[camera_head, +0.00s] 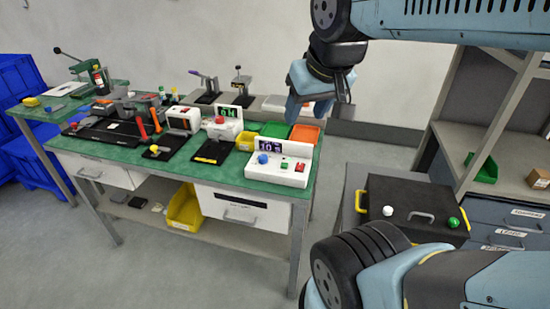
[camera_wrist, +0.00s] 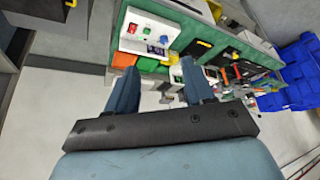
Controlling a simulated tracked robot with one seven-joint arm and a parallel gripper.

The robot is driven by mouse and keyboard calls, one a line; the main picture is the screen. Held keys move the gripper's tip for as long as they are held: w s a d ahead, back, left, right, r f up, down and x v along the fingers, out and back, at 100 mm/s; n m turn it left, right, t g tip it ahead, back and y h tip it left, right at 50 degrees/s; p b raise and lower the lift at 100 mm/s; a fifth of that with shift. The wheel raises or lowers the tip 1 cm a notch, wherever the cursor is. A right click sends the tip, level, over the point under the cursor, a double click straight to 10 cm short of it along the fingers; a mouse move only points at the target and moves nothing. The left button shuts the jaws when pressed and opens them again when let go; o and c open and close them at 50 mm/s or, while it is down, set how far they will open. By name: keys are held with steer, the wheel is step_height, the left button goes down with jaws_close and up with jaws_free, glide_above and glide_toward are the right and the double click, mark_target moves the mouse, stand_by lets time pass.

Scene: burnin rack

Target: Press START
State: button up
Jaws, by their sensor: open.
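A white control box (camera_head: 277,176) stands at the right front corner of the green-topped bench. It carries a lit display (camera_head: 269,147), a blue knob (camera_head: 263,159), a small green button (camera_head: 284,165) and a red button (camera_head: 300,167). I cannot read any START label. The box also shows in the wrist view (camera_wrist: 170,33), with its green button (camera_wrist: 132,28) and red button (camera_wrist: 148,30). My gripper (camera_head: 317,103) is open and empty, in the air above and behind the box as the head view shows it. Its spread fingers show in the wrist view (camera_wrist: 159,88), clear of the box.
A second box (camera_head: 223,123) with a lit green display and a red button stands behind. Yellow, green and orange bins (camera_head: 305,134) sit at the back. A dark box (camera_head: 411,201) with white and green knobs is at the right. Tools crowd the bench's left side.

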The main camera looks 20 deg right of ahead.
jaws_close()
stand_by(1.4)
